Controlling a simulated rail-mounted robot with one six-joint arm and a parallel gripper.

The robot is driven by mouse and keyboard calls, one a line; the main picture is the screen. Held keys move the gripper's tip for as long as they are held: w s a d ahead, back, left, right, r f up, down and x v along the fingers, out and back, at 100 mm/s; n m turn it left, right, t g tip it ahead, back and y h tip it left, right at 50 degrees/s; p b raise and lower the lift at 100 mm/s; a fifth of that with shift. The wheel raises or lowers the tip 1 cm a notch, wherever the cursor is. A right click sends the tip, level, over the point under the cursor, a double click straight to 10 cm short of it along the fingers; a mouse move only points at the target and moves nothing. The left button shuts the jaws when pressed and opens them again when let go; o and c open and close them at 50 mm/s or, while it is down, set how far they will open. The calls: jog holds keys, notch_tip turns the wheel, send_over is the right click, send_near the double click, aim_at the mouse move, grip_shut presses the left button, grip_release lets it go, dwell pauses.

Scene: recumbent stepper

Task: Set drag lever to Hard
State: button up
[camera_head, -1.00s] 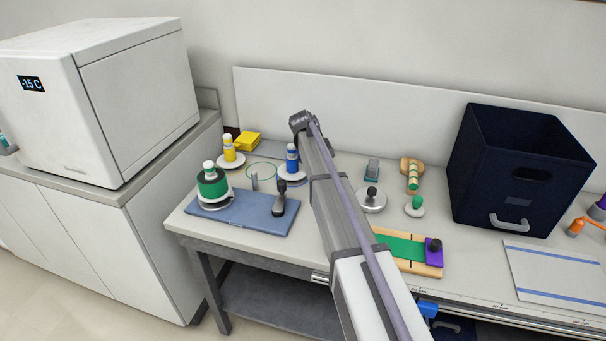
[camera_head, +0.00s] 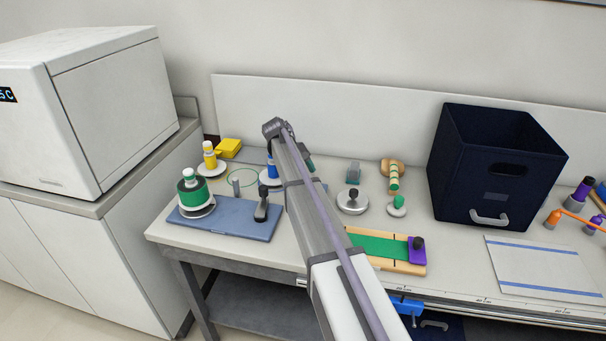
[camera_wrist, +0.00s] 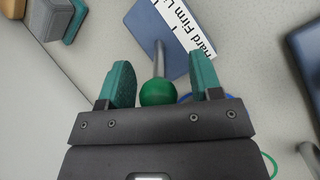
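In the wrist view, the drag lever is a grey rod with a green ball knob (camera_wrist: 158,92), standing on a blue base (camera_wrist: 177,60). A white label (camera_wrist: 188,22) on the base reads "Hard Firm Li", cut off at the edge. My gripper (camera_wrist: 163,72) is open, with one teal finger on each side of the knob. I cannot tell whether either finger touches it, or which mark the lever stands at. In the head view my arm hides the lever and most of the gripper.
A blue board (camera_head: 228,222) with a black-handled lever (camera_head: 262,205) lies left of my arm. A silver disc (camera_head: 352,202), a green-and-tan slider board (camera_head: 380,248) and a dark blue bin (camera_head: 490,170) stand to the right. Clear tabletop lies between the small objects.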

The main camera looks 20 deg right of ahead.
jog(key=p+v, duration=0.9)
jog(key=v, duration=0.1)
jog(key=shift+a+r, duration=0.15)
jog(key=shift+r, duration=0.2)
jog(key=shift+w, duration=0.15)
jog(key=s+a+m+t+y, duration=0.1)
jog(key=s+a, duration=0.3)
jog(key=s, duration=0.7)
jog(key=s+a+f+m+t+y, duration=0.1)
jog(key=s+a, duration=0.3)
jog(key=s, duration=0.8)
jog(key=s+a+f+m+t+y, duration=0.1)
jog(key=s+a+m+y, duration=0.1)
jog(key=s, duration=1)
jog(key=shift+a+f+t+y, duration=0.3)
jog(key=shift+a+y, duration=0.2)
jog(key=shift+a, duration=0.7)
